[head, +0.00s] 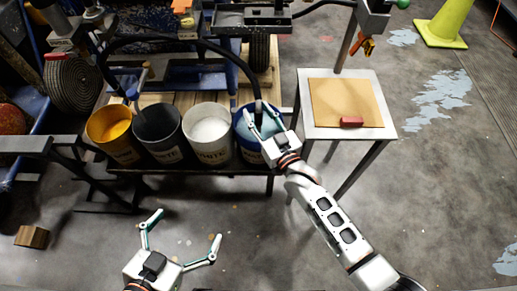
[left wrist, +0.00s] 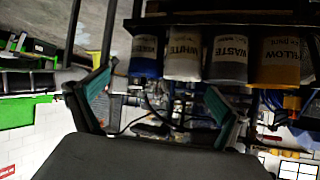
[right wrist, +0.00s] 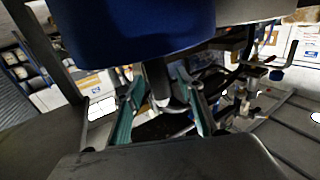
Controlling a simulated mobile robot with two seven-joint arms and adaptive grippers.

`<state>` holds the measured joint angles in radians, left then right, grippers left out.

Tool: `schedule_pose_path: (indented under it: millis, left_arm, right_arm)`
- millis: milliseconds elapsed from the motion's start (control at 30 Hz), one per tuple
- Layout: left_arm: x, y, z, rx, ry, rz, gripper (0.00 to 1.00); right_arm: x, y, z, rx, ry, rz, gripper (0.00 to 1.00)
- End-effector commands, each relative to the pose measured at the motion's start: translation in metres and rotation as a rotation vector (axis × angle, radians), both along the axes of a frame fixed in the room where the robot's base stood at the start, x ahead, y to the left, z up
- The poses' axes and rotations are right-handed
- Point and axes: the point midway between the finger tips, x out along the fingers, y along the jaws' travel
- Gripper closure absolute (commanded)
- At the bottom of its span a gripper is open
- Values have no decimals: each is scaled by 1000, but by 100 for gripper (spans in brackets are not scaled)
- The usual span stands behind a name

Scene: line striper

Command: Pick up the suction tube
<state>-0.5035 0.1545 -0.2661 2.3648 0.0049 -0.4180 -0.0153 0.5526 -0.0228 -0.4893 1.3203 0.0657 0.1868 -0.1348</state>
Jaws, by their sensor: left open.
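The suction tube (head: 246,68) is a black hose that arches over the buckets and comes down at the blue bucket (head: 244,146). My right gripper (head: 261,106) is at that bucket's rim, its fingers on either side of the tube's lower end. In the right wrist view a dark upright tube (right wrist: 158,82) stands between the partly closed fingers (right wrist: 160,88); whether they touch it I cannot tell. My left gripper (head: 186,232) is open and empty above the floor, well in front of the buckets. The left wrist view shows its fingers (left wrist: 155,92) wide apart.
White (head: 208,137), dark grey (head: 160,137) and yellow (head: 114,136) buckets stand in a row left of the blue one. A small metal table (head: 378,133) with a board and a red block is at right. A wooden block (head: 32,237) lies on the floor at left.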

Motion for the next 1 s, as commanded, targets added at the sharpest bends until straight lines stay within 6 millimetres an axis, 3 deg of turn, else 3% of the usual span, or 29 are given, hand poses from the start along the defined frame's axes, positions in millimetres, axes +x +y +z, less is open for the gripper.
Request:
schedule_pose_path:
  millis: [100,267,733,867,1000]
  left_arm:
    - [2,-1,1,-3,-4,2,0]
    - [2,-1,0,-3,-2,3,0]
    - [0,4,1,10,0,2,0]
    - [2,8,8,28,-11,-3,0]
    - [1,20,5,74,0,-5,0]
  right_arm:
    - [0,0,1,0,-1,0,62]
    - [0,0,1,0,-1,0,100]
    - [1,0,11,4,-8,0,100]
    - [3,0,33,5,-17,0,100]
    - [4,0,71,6,-25,-1,100]
